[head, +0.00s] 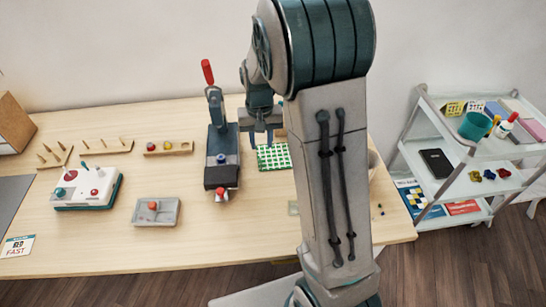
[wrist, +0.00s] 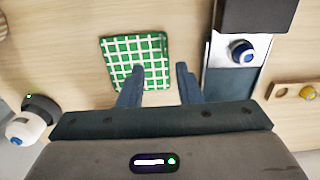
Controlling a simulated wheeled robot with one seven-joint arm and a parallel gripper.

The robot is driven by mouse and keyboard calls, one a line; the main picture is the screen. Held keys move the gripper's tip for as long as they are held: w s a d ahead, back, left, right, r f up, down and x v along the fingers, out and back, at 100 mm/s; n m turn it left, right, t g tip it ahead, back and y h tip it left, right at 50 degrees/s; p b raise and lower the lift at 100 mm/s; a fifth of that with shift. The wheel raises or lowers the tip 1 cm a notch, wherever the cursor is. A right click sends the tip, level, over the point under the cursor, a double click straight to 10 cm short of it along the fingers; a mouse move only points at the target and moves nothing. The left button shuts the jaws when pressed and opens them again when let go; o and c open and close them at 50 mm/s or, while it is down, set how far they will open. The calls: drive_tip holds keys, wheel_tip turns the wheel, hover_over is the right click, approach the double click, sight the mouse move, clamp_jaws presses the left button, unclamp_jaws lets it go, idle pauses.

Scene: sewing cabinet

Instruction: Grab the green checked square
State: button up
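The green checked square (head: 273,157) lies flat on the wooden table, right of the dark clamp-like device, in the head view. In the wrist view the green checked square (wrist: 140,62) lies beyond my fingers, mostly to the left, with the left fingertip overlapping its near edge. My gripper (head: 261,138) is above the table near the square's back edge; in the wrist view my gripper (wrist: 160,72) has its two fingers apart with nothing between them. My arm hides part of the table right of the square.
The clamp-like device (head: 221,157) with a blue knob stands close left of the square. A wooden peg rail (head: 168,148), a grey tray (head: 156,211) and a white machine (head: 86,188) are farther left. A white shelf cart (head: 460,160) stands at the right. The table front is mostly clear.

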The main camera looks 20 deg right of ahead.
sight(260, 161)
drive_tip(key=f, duration=0.7)
drive_tip(key=shift+a+f, duration=0.15)
drive_tip(key=shift+a, duration=0.1)
clamp_jaws()
